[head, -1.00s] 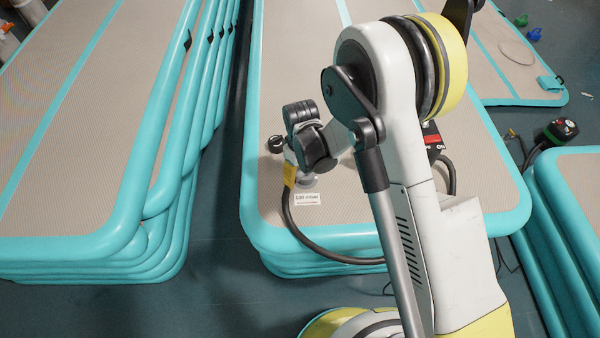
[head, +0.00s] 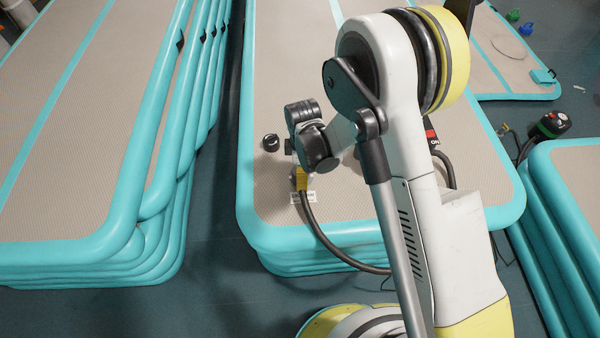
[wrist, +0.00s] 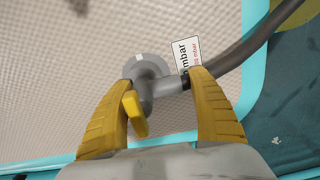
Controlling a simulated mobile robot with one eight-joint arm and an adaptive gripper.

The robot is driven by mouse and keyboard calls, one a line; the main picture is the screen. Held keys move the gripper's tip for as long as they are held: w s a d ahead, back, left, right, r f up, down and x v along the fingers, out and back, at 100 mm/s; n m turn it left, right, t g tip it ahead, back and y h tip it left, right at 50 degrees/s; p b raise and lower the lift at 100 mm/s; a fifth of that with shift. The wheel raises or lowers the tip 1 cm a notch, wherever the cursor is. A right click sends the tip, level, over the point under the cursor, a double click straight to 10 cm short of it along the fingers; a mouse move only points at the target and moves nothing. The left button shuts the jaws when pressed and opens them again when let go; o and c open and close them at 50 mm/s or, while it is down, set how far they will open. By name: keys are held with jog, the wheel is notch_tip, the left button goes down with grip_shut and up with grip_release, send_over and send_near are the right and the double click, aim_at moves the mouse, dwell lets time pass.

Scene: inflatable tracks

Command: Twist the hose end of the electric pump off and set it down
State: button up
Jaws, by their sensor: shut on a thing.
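In the head view my gripper (head: 301,180) is low over the front of the middle mat and hides most of the hose end. The black hose (head: 320,236) runs from it over the mat's front edge and behind my arm. The electric pump (head: 431,137), black with red, is mostly hidden by my arm. I cannot tell whether the flange touches the mat.
The inflatable mat (head: 262,190) has a white label (wrist: 186,57) near the hose end. A black cap (head: 270,143) lies just left of my gripper. Stacked mats stand left and right, and another black pump (head: 553,124) is at right. Bare mat is free at left.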

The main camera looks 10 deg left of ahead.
jog(key=shift+d+n, duration=0.1)
jog(key=shift+n, duration=0.4)
jog(key=shift+r, duration=0.15)
jog(key=shift+r+p, duration=1.35)
jog(key=shift+r, duration=1.05)
jog(key=shift+d, duration=0.1)
